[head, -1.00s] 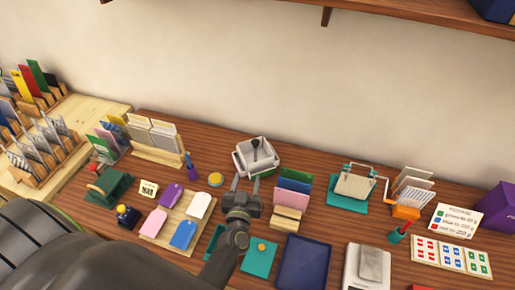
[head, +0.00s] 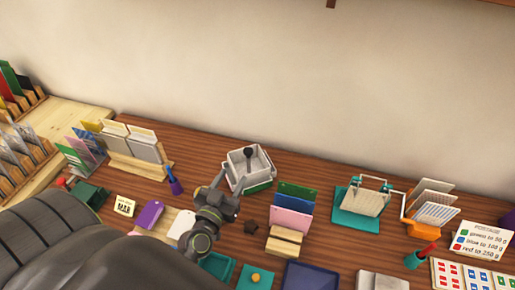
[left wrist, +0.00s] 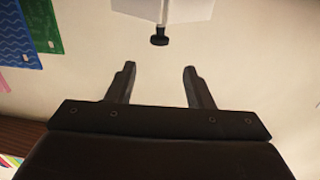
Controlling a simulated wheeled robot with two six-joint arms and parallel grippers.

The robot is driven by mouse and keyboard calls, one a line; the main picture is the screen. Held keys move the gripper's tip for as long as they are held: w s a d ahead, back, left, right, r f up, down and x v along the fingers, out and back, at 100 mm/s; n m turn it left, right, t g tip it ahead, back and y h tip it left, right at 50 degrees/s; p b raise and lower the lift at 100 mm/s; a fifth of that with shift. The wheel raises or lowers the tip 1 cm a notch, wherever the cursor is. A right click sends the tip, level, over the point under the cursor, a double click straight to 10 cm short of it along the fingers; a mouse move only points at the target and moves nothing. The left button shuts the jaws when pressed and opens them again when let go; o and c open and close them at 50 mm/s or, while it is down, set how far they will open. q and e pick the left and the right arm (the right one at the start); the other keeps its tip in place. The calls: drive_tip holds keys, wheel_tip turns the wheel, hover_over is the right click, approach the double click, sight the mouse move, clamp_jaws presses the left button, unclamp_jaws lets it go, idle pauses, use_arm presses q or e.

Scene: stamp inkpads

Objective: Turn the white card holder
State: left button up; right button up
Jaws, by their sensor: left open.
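The white card holder (head: 237,173) is an open square white box with a dark upright knob (head: 248,153) in its middle. It stands at the back of the table, and a green strip shows at its lower front. My left gripper (head: 229,185) is open and empty, just in front and to the left of the holder. I cannot tell in the head view whether a finger touches it. In the left wrist view, the open fingers (left wrist: 159,72) have nothing between them. A white piece with a dark knob (left wrist: 159,40) shows beyond them. My right gripper is not in view.
A block with green, blue and pink cards (head: 291,222) stands close to the right of the holder. A purple-handled stamp (head: 175,187) and a card rack (head: 125,165) stand to the left. A teal tray (head: 220,266) lies in front. The wall rises close behind.

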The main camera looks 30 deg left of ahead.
sight(246, 154)
use_arm(q)
drive_tip(key=w+p, duration=0.1)
drive_tip(key=w, duration=0.2)
drive_tip(key=w+a, duration=0.1)
drive_tip(key=w, duration=0.3)
drive_tip(key=w+p, duration=0.1)
drive_tip(key=w, duration=0.2)
drive_tip(key=shift+w+a+p, duration=0.3)
drive_tip(key=shift+w, duration=0.1)
drive_tip(key=shift+w+a, duration=0.15)
drive_tip(key=shift+w, duration=0.6)
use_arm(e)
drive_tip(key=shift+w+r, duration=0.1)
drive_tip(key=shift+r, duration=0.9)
use_arm(q)
clamp_jaws()
